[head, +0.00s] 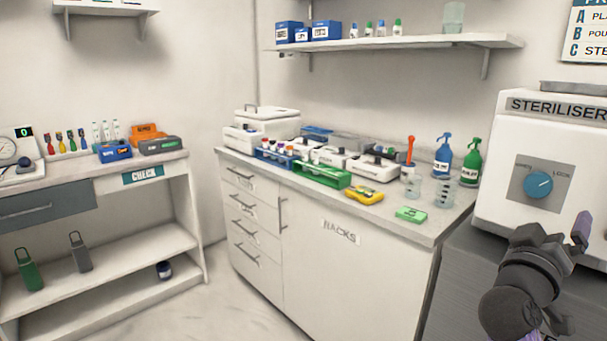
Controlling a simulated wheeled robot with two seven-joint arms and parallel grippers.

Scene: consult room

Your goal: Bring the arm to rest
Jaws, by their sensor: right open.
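My right arm comes in at the lower right, with its dark gripper (566,238) in front of the white steriliser (574,130). The gripper is open and I see nothing held in it. It is near the blue knob (538,185) on the steriliser's front, below and to the right of it in the picture; I cannot tell whether they touch. The knob sits on a grey plate, and the word LOCK shows at its right. My left gripper is not in view.
The white counter (448,205) holds a green rack (322,174), a yellow item (364,194), a green block (411,215), beakers and spray bottles (470,162). A wall shelf (400,42) hangs above. A lower bench (150,240) stands at left. Open floor (225,300) lies between.

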